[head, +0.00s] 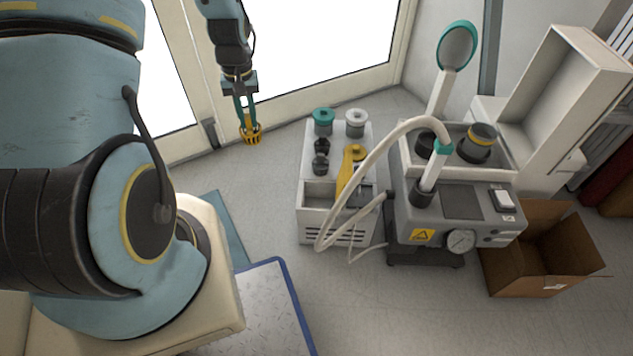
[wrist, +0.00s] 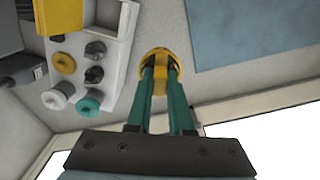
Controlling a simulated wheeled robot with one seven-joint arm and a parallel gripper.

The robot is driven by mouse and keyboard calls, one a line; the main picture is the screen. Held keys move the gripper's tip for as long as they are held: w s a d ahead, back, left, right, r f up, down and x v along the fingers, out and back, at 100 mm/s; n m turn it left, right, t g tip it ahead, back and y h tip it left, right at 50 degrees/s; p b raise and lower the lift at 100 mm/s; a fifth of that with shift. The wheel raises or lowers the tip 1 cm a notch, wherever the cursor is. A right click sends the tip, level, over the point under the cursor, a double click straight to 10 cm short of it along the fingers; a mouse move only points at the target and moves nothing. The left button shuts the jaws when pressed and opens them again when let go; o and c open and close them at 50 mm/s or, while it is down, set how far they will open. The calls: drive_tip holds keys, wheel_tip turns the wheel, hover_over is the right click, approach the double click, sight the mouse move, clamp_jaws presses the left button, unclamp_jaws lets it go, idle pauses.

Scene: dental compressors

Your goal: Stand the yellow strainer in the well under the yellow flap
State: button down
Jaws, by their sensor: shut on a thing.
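My gripper (head: 248,124) hangs in the air left of the white cabinet, its teal fingers shut on the yellow strainer (head: 251,136). The strainer is a small, slotted yellow cup below the fingertips; it also shows in the wrist view (wrist: 158,54), partly covered by the fingers (wrist: 160,85). The yellow flap (head: 345,181) is on the cabinet top, behind the white hose in the head view. In the wrist view the flap (wrist: 60,14) is a broad yellow panel cut by the top edge. The well under it cannot be made out in either view.
The white cabinet (head: 310,215) carries a teal cap (head: 323,120), a pale cap (head: 356,121), a yellow cap (head: 354,152) and black knobs (head: 321,146). A white hose (head: 366,167) arches over its right side from the grey compressor (head: 455,212). Open floor lies left of the cabinet.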

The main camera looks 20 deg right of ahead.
drive_tip(key=s+d+f+m+b, duration=0.1)
drive_tip(key=s+d+f+b, duration=0.3)
drive_tip(key=d+f+b, duration=0.2)
drive_tip(key=s+d+f+m+b, duration=0.1)
drive_tip(key=s+d+f+b, duration=0.3)
drive_tip(key=d+f, duration=0.6)
wheel_tip(320, 180, down, 5)
drive_tip(key=shift+s+f+b, duration=0.2)
drive_tip(key=shift+s+b, duration=0.05)
drive_tip(key=shift+b, duration=0.7)
drive_tip(key=shift+f, duration=0.15)
drive_tip(key=shift+f+b, duration=1.25)
drive_tip(key=shift+f, duration=1.45)
drive_tip(key=shift+f+b, duration=0.85)
drive_tip(key=shift+f, duration=1.05)
